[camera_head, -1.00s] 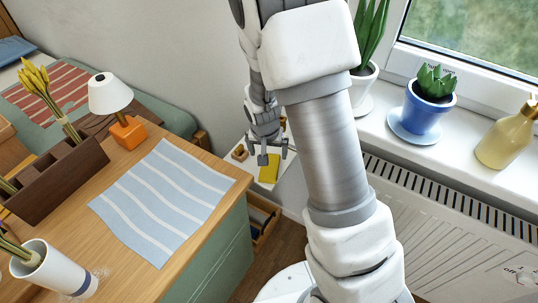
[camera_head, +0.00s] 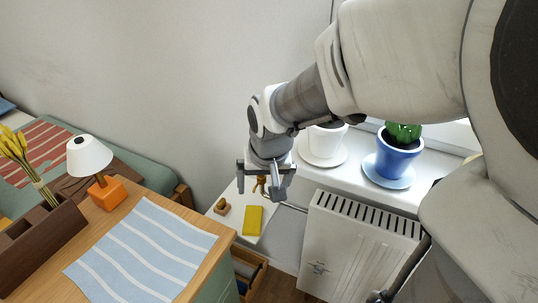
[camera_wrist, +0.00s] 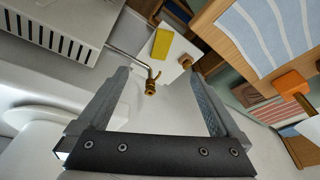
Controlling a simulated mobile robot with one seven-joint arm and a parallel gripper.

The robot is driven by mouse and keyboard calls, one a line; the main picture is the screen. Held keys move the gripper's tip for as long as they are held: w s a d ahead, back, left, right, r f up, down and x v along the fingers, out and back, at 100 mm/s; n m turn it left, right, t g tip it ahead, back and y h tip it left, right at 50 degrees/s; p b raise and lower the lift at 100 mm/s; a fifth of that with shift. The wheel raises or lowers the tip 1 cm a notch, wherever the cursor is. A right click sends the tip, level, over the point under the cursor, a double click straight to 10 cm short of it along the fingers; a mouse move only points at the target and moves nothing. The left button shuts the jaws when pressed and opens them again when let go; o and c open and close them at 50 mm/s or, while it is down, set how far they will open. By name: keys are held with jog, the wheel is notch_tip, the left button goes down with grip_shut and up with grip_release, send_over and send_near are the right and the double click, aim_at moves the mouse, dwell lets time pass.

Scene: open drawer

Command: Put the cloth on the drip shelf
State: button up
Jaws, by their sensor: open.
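A small white shelf (camera_head: 232,194), which I take to be the drip shelf, sits against the wall. A flat yellow piece (camera_head: 252,221) lies on it; I cannot tell if it is cloth or sponge. A light blue cloth with white stripes (camera_head: 140,255) lies flat on the wooden top at left. A drawer (camera_head: 262,266) stands open below the shelf, with something dark blue (camera_head: 243,270) partly visible inside. My gripper (camera_head: 262,180) is open and empty, above the back of the shelf. In the wrist view the yellow piece (camera_wrist: 162,43) shows beyond the fingers.
A brass tap (camera_wrist: 152,84) on a metal pipe is by the shelf. A small brown object (camera_head: 222,206) lies on the shelf. A radiator (camera_head: 355,245) and a sill with a blue pot (camera_head: 396,158) are at right. A lamp (camera_head: 104,190) and wooden holder (camera_head: 40,245) are at left.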

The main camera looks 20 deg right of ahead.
jog(key=s+r+n+t, duration=0.2)
jog(key=s+r, duration=0.8)
jog(key=s, duration=0.2)
jog(key=shift+s+n, duration=0.25)
jog(key=shift+n, duration=0.05)
notch_tip(320, 180, up, 16)
jog(key=p, duration=1.6)
